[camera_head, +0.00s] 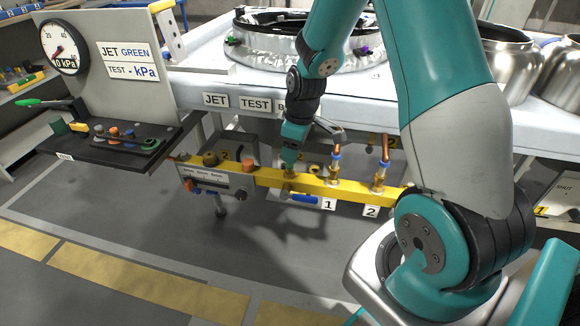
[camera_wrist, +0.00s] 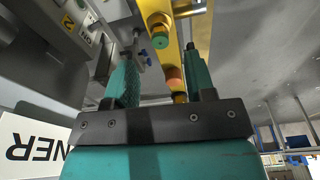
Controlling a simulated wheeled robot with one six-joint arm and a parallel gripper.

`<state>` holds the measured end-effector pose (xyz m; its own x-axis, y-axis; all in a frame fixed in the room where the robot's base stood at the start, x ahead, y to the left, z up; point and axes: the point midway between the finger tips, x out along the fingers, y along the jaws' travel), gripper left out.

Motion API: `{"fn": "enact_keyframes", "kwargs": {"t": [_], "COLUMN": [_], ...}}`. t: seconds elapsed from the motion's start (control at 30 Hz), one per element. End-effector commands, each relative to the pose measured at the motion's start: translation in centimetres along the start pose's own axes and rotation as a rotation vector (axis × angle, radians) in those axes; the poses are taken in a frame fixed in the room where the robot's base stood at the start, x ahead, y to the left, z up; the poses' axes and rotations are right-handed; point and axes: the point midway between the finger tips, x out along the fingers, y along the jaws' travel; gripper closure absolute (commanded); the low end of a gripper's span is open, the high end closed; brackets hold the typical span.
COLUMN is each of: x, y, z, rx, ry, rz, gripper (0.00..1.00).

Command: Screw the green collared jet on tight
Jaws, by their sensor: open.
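A green-topped piece with an orange-brown collar (camera_wrist: 160,40), which looks like the green collared jet, sits on the yellow bar in the wrist view. My gripper (camera_wrist: 159,54) is open. Its two teal fingers stand to either side in the picture, and I cannot tell whether they touch it. In the head view, my gripper (camera_head: 290,164) points down over the yellow bar (camera_head: 264,177) left of the brass fitting by label 1 (camera_head: 334,174). The jet is not clearly visible there. An orange-topped piece (camera_wrist: 174,77) shows between the fingers in the wrist view.
Another brass fitting (camera_head: 380,178) stands by label 2. A black tool shelf (camera_head: 110,148) and a "JET GREEN" panel (camera_head: 125,50) are at left. The white bench (camera_head: 205,82) lies behind; the floor in front is clear.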

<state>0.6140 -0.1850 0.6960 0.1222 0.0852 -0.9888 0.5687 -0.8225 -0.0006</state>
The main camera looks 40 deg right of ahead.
Motion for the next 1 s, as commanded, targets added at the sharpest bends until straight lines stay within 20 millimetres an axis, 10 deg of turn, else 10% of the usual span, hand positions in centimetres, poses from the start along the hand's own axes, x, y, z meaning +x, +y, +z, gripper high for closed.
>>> {"fn": "enact_keyframes", "kwargs": {"t": [0.3,0.7,0.93,1.0], "x": [4.8,5.4,5.4,5.4], "y": [0.0,0.0,0.0,0.0], "z": [0.0,0.0,0.0,0.0], "rx": [0.000,0.000,0.000,0.000], "ry": [-0.001,0.001,0.001,0.001], "rz": [0.000,0.001,0.001,0.001], "gripper": [0.50,0.50,1.00,0.83]}}
